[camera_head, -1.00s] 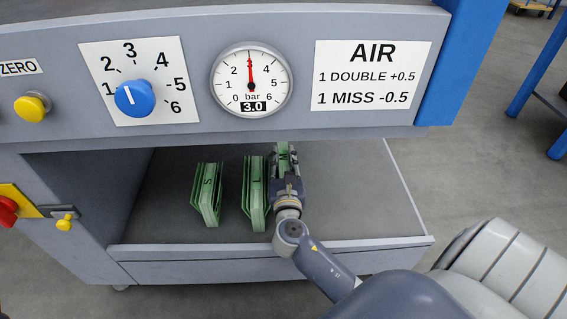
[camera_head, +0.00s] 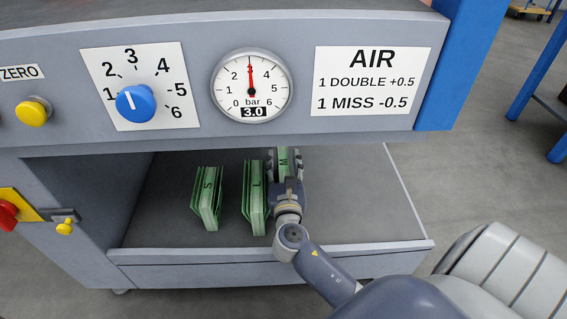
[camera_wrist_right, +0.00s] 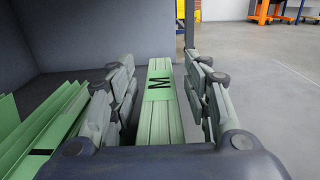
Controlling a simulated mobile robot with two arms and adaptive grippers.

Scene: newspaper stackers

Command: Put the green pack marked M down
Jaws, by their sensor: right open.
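The green pack marked M (camera_head: 284,160) stands upright on the grey shelf, right of the other packs. In the right wrist view the pack (camera_wrist_right: 161,120) lies between my fingers, label up, with a narrow gap on each side. My right gripper (camera_head: 285,168) is open around it; it also shows in the right wrist view (camera_wrist_right: 163,85). The pack's underside is hidden. The green pack marked L (camera_head: 254,200) stands close to its left, and the pack marked S (camera_head: 207,200) is farther left. My left gripper is not in view.
The shelf (camera_head: 365,205) is bare to the right of the gripper. The machine panel (camera_head: 190,75), with a blue dial (camera_head: 136,101) and a gauge (camera_head: 252,85), overhangs the shelf. A blue post (camera_head: 465,65) stands at the right.

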